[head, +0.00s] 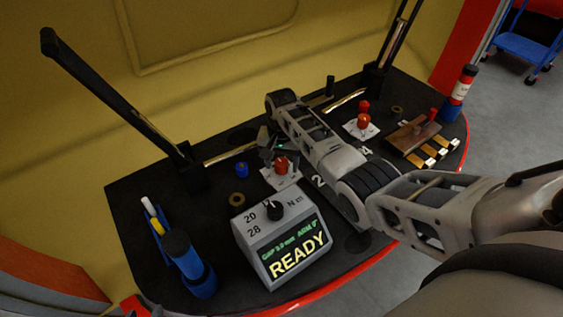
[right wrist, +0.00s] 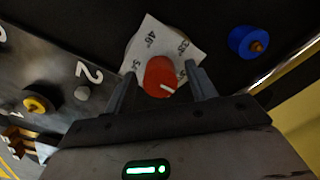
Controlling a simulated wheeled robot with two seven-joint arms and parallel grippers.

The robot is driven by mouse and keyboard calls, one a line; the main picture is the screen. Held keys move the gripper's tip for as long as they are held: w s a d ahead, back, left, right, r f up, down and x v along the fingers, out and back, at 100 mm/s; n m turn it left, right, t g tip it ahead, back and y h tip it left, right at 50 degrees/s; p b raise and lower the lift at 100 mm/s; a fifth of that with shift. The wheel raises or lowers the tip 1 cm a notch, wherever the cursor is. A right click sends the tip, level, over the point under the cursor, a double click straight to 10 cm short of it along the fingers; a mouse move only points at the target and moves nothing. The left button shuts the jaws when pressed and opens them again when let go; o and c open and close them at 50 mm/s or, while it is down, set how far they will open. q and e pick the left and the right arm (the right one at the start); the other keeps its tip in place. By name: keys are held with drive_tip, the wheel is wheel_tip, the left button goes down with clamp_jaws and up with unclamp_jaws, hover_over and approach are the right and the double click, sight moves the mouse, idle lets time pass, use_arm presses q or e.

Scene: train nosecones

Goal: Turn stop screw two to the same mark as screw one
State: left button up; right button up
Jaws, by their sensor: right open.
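A red screw knob (head: 281,164) stands on a white marked card (head: 283,182) beside the numeral 2 on the dark table. In the right wrist view the knob (right wrist: 160,76) has a white line pointing to lower right, and the card (right wrist: 152,42) shows angle figures, among them 46. My right gripper (head: 271,148) is open at this knob; in the right wrist view its fingers (right wrist: 162,70) stand either side of it, apart from it. A second red knob (head: 363,121) stands on another card (head: 361,133) further right; its mark is too small to read. My left gripper is not in view.
A grey box (head: 282,250) with a dial and a READY display stands in front. A blue-capped piece (head: 242,170) and a brass ring (head: 237,199) lie left of the knob. My right arm crosses the table.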

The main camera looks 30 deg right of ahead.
drive_tip(key=c, duration=1)
drive_tip(key=shift+r+n, duration=0.1)
drive_tip(key=shift+n, duration=0.2)
